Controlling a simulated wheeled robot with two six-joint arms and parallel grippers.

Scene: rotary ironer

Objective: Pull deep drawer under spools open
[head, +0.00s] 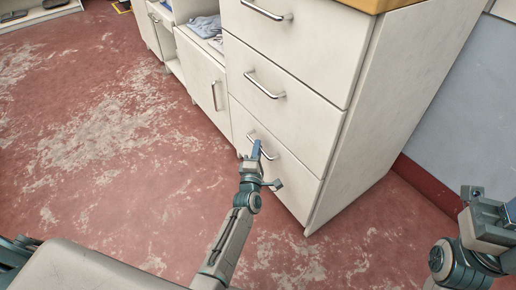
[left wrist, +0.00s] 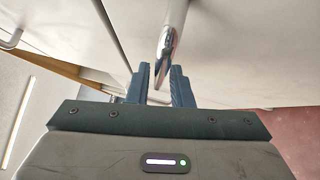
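A white drawer cabinet (head: 318,150) has a column of drawers with metal bar handles. Its lowest visible drawer (head: 290,172) looks shut, flush with the drawers above. My left gripper (head: 257,149) is at that drawer's handle (head: 270,154) and hides part of it. In the left wrist view the handle bar (left wrist: 172,40) comes down between the two blue fingers of the gripper (left wrist: 164,80). The fingers stand apart, with a gap beside the bar. My right gripper (head: 487,215) is at the right edge, away from the cabinet. No spools are visible.
A middle drawer (head: 300,103) and a top drawer (head: 310,35) sit above. To the left are a cupboard door (head: 203,80) with a handle and an open shelf with blue cloth (head: 205,26). The red, worn floor (head: 110,150) in front is clear. A grey wall is at right.

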